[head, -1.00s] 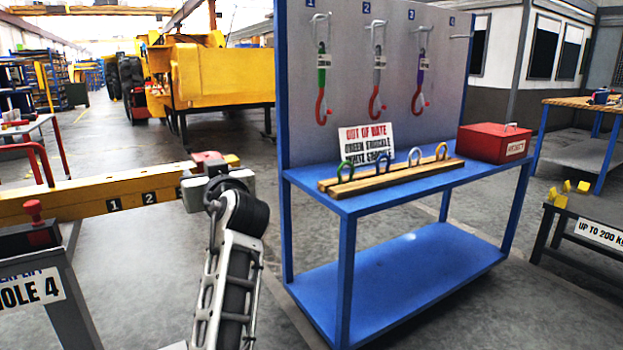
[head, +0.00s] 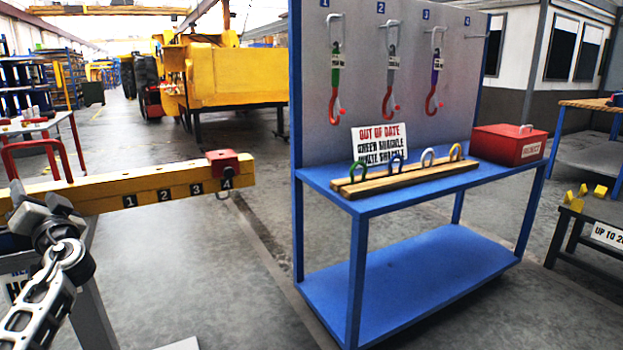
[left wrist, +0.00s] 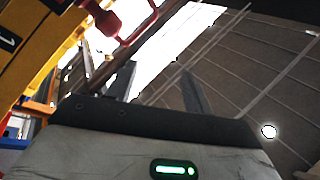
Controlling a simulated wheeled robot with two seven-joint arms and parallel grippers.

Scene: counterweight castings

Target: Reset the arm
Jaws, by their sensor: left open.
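My left gripper (head: 42,208) is at the left edge of the head view, in front of the near part of the yellow beam (head: 100,192). Its jaws are apart with nothing between them. In the left wrist view its two fingers (left wrist: 158,85) point up towards the roof. The beam shows there at the upper left with a "1" plate, beside a red fitting (left wrist: 112,22). Whether the gripper touches the beam cannot be told. My right gripper is in neither view.
A red block (head: 228,164) sits on the beam's end by hole 4. A blue bench (head: 400,300) holds several shackles on a wooden rack (head: 410,178), a sign (head: 380,142) and a red reject box (head: 508,145). Hooks hang on its panel. Floor between beam and bench is clear.

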